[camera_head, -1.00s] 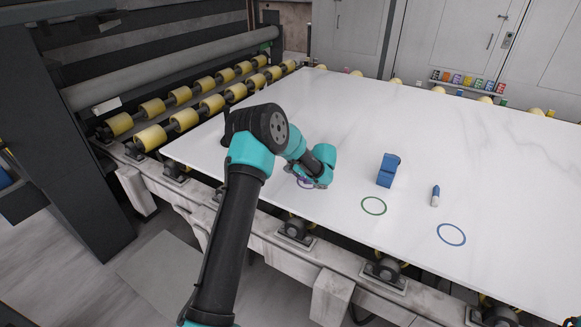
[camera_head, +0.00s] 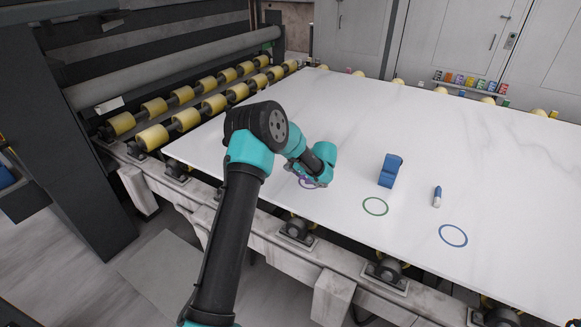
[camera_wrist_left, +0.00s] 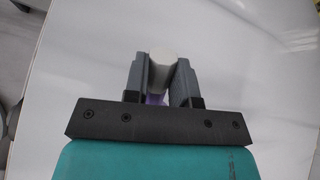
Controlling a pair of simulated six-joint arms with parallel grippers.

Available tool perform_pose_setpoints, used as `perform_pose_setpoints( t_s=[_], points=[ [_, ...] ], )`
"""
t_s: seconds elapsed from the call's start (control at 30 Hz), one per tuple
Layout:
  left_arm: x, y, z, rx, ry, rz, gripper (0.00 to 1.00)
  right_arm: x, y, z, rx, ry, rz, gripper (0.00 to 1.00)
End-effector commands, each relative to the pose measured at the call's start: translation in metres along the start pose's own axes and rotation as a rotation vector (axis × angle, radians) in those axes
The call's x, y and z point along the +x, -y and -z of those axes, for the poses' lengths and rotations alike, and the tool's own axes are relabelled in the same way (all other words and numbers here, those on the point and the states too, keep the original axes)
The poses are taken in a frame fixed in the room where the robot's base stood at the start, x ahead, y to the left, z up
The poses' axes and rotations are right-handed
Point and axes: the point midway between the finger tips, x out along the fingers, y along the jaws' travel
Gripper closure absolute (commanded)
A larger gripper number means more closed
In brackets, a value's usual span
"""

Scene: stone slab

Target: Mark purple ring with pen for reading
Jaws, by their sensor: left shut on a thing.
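The purple ring (camera_head: 304,184) is on the white slab near its front edge. It is mostly hidden behind my left gripper (camera_head: 315,184), which is low over it. In the left wrist view, my left gripper (camera_wrist_left: 160,80) is shut on a pale, white-ended cylinder, which looks like the pen (camera_wrist_left: 162,66). Purple shows below it between the fingers; I cannot tell whether that is the pen or the ring. Whether the pen's tip touches the slab is hidden.
A green ring (camera_head: 375,206) and a blue ring (camera_head: 453,236) lie to the right on the slab (camera_head: 440,130). Yellow rollers (camera_head: 183,119) line the left side. The slab's far part is clear.

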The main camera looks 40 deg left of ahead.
Motion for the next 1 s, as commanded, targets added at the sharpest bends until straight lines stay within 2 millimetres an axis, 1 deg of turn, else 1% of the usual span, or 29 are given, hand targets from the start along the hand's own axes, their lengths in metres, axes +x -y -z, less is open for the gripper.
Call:
perform_pose_setpoints(
  t_s=[0.1, 0.7, 0.8, 1.0],
  points=[
    [-0.006, 0.004, -0.008, -0.002, 0.0, 0.001, 0.94, 0.0, 0.0, 0.0, 0.0, 0.0, 0.0, 0.57],
    [-0.034, 0.019, -0.043, -0.001, 0.0, 0.002, 0.94, 0.0, 0.0, 0.0, 0.0, 0.0, 0.0, 0.57],
    [-0.036, 0.02, -0.046, -0.001, 0.0, 0.001, 0.94, 0.0, 0.0, 0.0, 0.0, 0.0, 0.0, 0.57],
    [-0.036, 0.02, -0.046, 0.0, 0.0, 0.001, 0.94, 0.0, 0.0, 0.0, 0.0, 0.0, 0.0, 0.57]
  ],
)
